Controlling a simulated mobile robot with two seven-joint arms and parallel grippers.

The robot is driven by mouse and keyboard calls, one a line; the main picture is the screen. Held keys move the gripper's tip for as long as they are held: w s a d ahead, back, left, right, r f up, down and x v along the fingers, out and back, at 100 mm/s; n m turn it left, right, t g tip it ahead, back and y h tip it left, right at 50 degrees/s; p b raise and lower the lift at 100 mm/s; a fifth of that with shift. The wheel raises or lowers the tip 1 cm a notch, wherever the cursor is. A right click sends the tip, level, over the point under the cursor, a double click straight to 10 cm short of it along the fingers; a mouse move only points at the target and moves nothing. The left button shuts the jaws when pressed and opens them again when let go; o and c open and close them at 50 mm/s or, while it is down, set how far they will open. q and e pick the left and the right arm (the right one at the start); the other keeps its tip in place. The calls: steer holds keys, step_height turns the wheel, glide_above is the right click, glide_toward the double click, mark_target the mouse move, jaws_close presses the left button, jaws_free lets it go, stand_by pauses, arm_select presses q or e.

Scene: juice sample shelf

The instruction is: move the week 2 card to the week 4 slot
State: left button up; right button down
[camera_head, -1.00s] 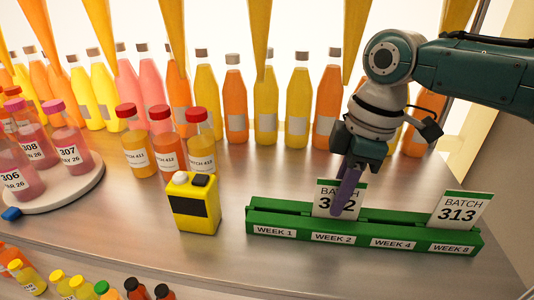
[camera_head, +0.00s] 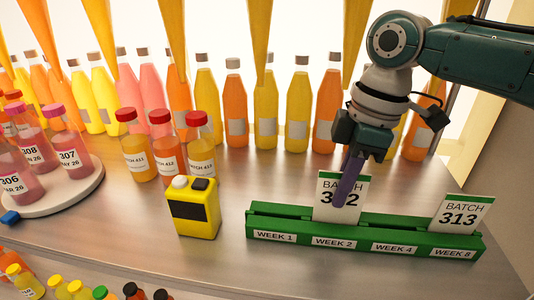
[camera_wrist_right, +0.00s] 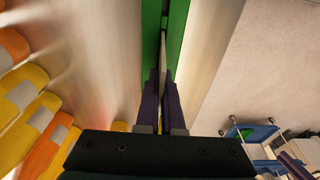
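The week 2 card (camera_head: 326,216), white with a green top band, reads BATCH 3-something-2; a finger hides its middle digit. It stands upright above the WEEK 2 label of the green rack (camera_head: 280,221); I cannot tell if its lower edge is still in the groove. My right gripper (camera_head: 347,184) is shut on the card from above; its purple fingers are close together in the right wrist view (camera_wrist_right: 162,75), over the green rack (camera_wrist_right: 178,25). The week 4 slot (camera_head: 394,247) is empty.
A BATCH 313 card (camera_head: 462,214) stands in the week 8 slot; the week 1 slot (camera_head: 275,236) is empty. A yellow box-shaped container (camera_head: 194,208) stands left of the rack. Bottles line the back, and a round white tray (camera_head: 75,194) holds several bottles.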

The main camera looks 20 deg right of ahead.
step_height(320, 180, up, 6)
steer(key=shift+f+b, duration=0.25)
steer(key=shift+b, duration=0.5)
steer(key=shift+s+d+r+p, duration=0.1)
steer(key=shift+d+r+p, duration=0.15)
steer(key=shift+r, duration=0.3)
steer(key=shift+s+d+r+p, duration=0.1)
steer(key=shift+r+p, duration=0.15)
steer(key=shift+r, duration=0.3)
steer(key=s+d+f+p, duration=0.3)
steer(key=s+d+f, duration=0.1)
steer(key=d, duration=0.3)
steer(key=shift+s+d+f, duration=0.25)
steer(key=shift+s+f, duration=0.05)
steer(key=shift+f, duration=0.3)
steer(key=shift+p, duration=0.55)
steer(key=shift+f+b, duration=0.5)
steer(key=shift+f, duration=0.15)
steer(key=shift+f+b, duration=0.4)
steer(key=shift+f, duration=0.25)
